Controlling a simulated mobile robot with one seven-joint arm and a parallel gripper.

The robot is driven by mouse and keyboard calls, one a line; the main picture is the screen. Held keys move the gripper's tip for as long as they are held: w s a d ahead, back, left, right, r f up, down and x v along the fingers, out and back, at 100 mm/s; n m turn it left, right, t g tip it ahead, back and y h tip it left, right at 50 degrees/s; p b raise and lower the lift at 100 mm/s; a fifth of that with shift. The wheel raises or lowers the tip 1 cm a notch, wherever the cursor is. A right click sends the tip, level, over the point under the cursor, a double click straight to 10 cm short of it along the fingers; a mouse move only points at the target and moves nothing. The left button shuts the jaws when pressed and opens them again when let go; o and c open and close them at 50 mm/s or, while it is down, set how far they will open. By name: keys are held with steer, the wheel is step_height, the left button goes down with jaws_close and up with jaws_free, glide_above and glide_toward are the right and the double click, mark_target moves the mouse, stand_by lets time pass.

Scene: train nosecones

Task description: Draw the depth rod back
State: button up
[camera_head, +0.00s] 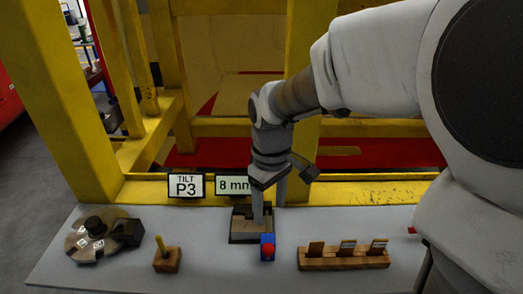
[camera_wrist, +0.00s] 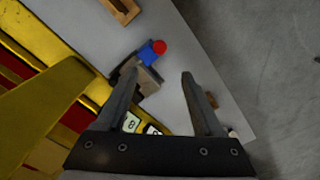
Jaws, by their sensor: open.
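A small blue piece with a red knob (camera_head: 267,250), perhaps the depth rod, sticks out at the front of a wood-and-dark block (camera_head: 243,238). In the wrist view the blue piece with its red knob (camera_wrist: 152,51) shows beyond the grey-brown block (camera_wrist: 148,80). My gripper (camera_head: 269,213) points down over the block, with its fingers apart and nothing seen between them. In the wrist view my gripper (camera_wrist: 158,73) has the block between its finger lines, with the red knob ahead of the tips. I cannot tell whether a finger touches the block. The block is partly hidden by the fingers.
A round dial (camera_head: 78,240) with a dark knob is at the left, near a "TILT P3" sign (camera_head: 187,186). An "8 mm" sign (camera_head: 230,185) stands behind the block. A yellow peg in a wooden block (camera_head: 167,262) and a slotted wooden rack (camera_head: 343,263) flank it.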

mark_target(268, 248)
step_height(268, 248, down, 14)
steer(key=shift+f, duration=0.2)
jaws_close()
stand_by(0.5)
stand_by(1.0)
